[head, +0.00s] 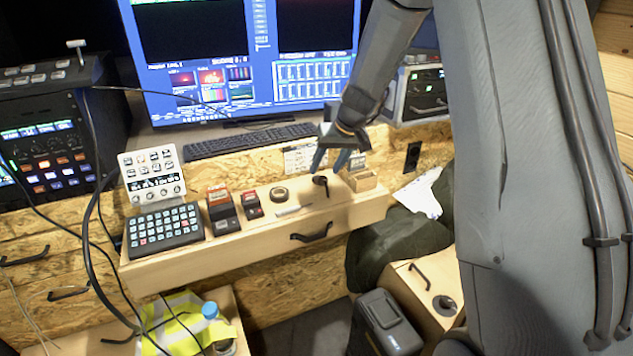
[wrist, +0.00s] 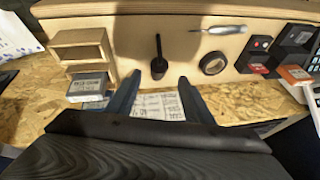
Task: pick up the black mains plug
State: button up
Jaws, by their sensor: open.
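The black mains plug (head: 320,181) appears to be the small dark piece on the right part of the wooden shelf top (head: 255,228). In the wrist view the plug (wrist: 158,68) has a rounded body with a thin dark stem pointing away from my gripper. My gripper (head: 330,162) is open above the shelf, close to the plug. In the wrist view the fingertips of my gripper (wrist: 158,80) stand to either side, with the plug just beyond the gap between them. Nothing is held. I cannot tell the height of the fingers above the shelf.
A tape roll (wrist: 213,63) and a light-handled tool (wrist: 220,29) lie beside the plug. A small wooden organiser (wrist: 82,46) stands on its other side. Red-and-black boxes (head: 222,210), a keypad (head: 165,229) and a monitor (head: 250,60) with a keyboard (head: 250,140) are further off.

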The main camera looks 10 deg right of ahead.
aim_at(321, 176)
jog(key=shift+p+x, duration=0.85)
jog(key=shift+x, duration=2.2)
jog(key=shift+d, duration=0.15)
grip_shut()
jog(key=shift+r, duration=0.1)
